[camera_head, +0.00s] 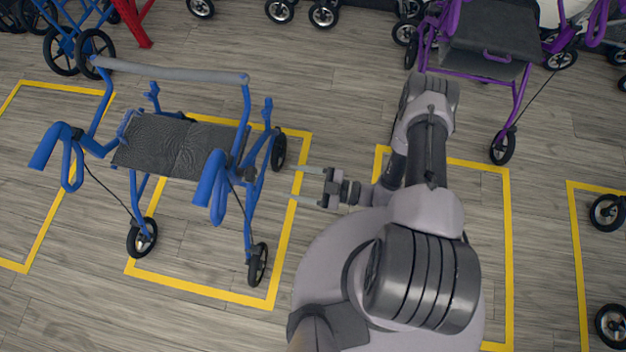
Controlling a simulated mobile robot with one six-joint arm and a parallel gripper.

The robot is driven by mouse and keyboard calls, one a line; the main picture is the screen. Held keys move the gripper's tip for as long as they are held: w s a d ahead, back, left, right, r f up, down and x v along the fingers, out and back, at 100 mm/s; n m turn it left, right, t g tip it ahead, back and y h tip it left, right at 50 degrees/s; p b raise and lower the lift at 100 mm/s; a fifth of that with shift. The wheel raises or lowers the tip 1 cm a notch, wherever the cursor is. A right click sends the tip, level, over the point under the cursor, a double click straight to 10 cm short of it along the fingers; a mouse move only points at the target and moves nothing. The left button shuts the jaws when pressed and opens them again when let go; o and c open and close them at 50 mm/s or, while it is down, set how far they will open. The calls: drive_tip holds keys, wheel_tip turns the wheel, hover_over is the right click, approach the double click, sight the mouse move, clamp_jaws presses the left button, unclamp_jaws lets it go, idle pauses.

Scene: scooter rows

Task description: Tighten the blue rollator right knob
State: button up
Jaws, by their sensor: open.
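The blue rollator (247,205) stands at the left, with a dark seat (180,148), a grey padded bar across its back and two blue handles facing the front. Its right side is toward my gripper (294,184). A small dark fitting (250,174) shows on the frame beside the right handle; I cannot tell whether it is the right knob. My gripper is open and empty, its two thin fingers pointing left toward the rollator's right side. A gap of floor shows between the fingertips and the frame in this view.
Yellow lines (200,292) mark bays on the wood-look floor. A purple rollator (490,75) stands at the upper right. Another blue walker and a red frame (128,22) stand at the upper left. More wheels (611,325) show at the right edge.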

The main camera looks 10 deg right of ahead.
drive_tip(key=v, duration=0.5)
drive_tip(key=shift+d, duration=0.1)
